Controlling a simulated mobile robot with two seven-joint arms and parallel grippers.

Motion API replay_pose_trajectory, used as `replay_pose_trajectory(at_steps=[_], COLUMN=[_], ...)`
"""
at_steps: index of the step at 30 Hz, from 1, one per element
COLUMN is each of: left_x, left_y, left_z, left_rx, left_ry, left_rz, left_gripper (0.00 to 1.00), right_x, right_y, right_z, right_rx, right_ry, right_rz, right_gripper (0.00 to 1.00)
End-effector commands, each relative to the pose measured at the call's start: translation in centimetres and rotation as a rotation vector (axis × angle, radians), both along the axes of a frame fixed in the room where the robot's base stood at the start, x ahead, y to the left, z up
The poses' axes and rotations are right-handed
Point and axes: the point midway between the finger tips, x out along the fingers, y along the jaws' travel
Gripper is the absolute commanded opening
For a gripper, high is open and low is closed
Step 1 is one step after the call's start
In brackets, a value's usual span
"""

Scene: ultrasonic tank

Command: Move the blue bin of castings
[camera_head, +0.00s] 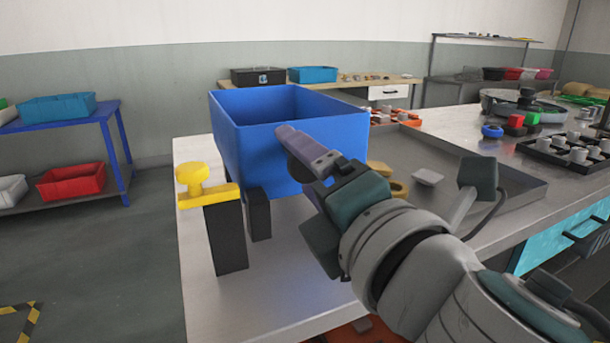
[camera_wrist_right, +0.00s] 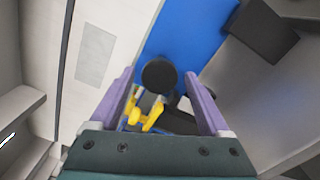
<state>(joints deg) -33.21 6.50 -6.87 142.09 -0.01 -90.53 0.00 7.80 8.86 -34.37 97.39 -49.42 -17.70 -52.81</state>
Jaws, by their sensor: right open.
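The blue bin (camera_head: 252,137) stands near the left end of the metal table, its open top facing up. I see its inner wall, but no castings; its floor is hidden by the near walls. My right gripper (camera_head: 288,142) is in front of the bin's near right wall and covers part of it. In the right wrist view, the open fingers of the right gripper (camera_wrist_right: 160,80) have a blue surface of the bin (camera_wrist_right: 187,38) beyond them. I cannot tell whether they touch the bin. My left gripper is not in view.
A yellow knob-like fitting (camera_head: 207,188) tops a black post (camera_head: 226,238) close to the bin. A shallow grey tray (camera_head: 495,203) lies to the right. A blue shelf (camera_head: 72,125) with bins stands at left across open floor. The table's front left is bare.

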Motion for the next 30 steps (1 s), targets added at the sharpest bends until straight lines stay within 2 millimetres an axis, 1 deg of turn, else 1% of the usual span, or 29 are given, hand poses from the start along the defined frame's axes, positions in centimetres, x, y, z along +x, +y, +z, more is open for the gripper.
replay_pose_trajectory(at_steps=[3,9,14,18,27,29,30], left_x=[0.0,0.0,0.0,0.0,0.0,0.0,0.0], left_y=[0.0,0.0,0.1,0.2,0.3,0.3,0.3], left_z=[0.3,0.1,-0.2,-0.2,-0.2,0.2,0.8], left_rx=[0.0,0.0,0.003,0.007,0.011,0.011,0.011], left_ry=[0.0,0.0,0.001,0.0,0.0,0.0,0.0], left_rz=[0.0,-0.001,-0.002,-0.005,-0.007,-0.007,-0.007], left_gripper=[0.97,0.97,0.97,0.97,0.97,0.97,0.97], right_x=[-2.0,-5.8,-7.8,-8.5,-8.5,-8.5,-8.4], right_y=[-0.7,-2.1,-2.8,-3.0,-3.1,-3.5,-4.2], right_z=[0.0,-0.2,-0.1,0.0,0.1,0.3,0.7], right_rx=[-0.002,-0.001,-0.001,-0.001,0.001,0.024,0.061], right_ry=[0.004,0.003,0.002,0.0,0.001,0.019,0.048], right_rz=[0.0,0.001,0.0,0.001,-0.001,-0.018,-0.048], right_gripper=[0.8,0.8,0.8,0.8,0.8,0.8,0.8])
